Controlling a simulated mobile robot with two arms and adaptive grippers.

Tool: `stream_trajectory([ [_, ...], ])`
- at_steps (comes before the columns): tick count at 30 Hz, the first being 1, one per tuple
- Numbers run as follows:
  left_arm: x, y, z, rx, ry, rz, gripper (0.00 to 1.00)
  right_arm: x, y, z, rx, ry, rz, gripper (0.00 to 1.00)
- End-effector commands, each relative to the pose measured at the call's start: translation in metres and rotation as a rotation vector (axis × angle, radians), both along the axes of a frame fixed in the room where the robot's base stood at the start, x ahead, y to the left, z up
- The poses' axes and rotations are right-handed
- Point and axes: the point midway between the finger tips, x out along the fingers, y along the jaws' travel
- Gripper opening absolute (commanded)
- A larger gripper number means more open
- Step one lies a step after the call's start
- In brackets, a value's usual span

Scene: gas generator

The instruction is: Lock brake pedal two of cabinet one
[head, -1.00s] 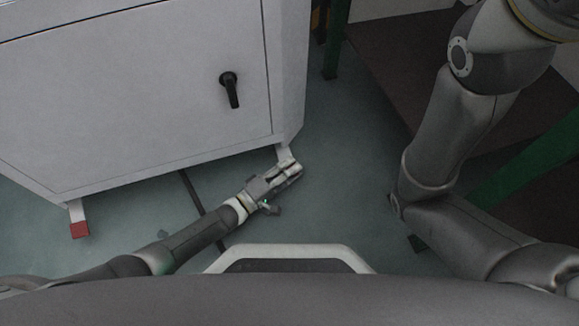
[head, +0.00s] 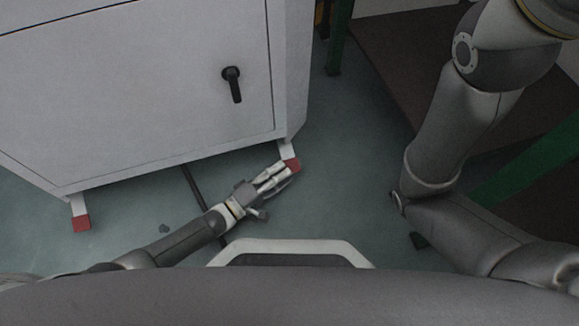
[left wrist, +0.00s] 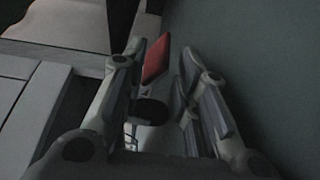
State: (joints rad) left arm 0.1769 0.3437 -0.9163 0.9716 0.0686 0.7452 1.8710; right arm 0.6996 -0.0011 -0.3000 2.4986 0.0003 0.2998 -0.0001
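The white cabinet (head: 140,90) has two white-legged pedals with red ends at its bottom edge. One pedal (head: 81,223) is at the left corner, the other pedal (head: 292,165) at the right corner. I cannot tell from markings which is pedal two. My left gripper (head: 279,176) is low by the right-corner pedal, its fingertips at the red end and partly covering it. In the left wrist view the red pedal end (left wrist: 156,59) shows between spread fingers; contact is unclear. My right gripper is out of view.
A black handle (head: 233,85) is on the cabinet door. A dark bar (head: 196,190) lies on the floor under the cabinet. A green-framed table (head: 385,70) stands at the right. Floor (head: 340,160) between is clear.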

Motion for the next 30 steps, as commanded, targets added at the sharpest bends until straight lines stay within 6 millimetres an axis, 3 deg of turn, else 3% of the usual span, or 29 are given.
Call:
stream_trajectory([
  [6, -0.031, 0.036, 0.0, 0.001, 0.002, -0.001, 0.28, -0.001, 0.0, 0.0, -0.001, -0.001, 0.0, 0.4],
  [12, -0.047, 0.054, 0.0, -0.001, 0.002, -0.001, 0.28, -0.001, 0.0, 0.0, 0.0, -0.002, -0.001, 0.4],
  [30, -0.05, 0.058, 0.0, -0.001, 0.002, -0.001, 0.28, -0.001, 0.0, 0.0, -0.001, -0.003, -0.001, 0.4],
])
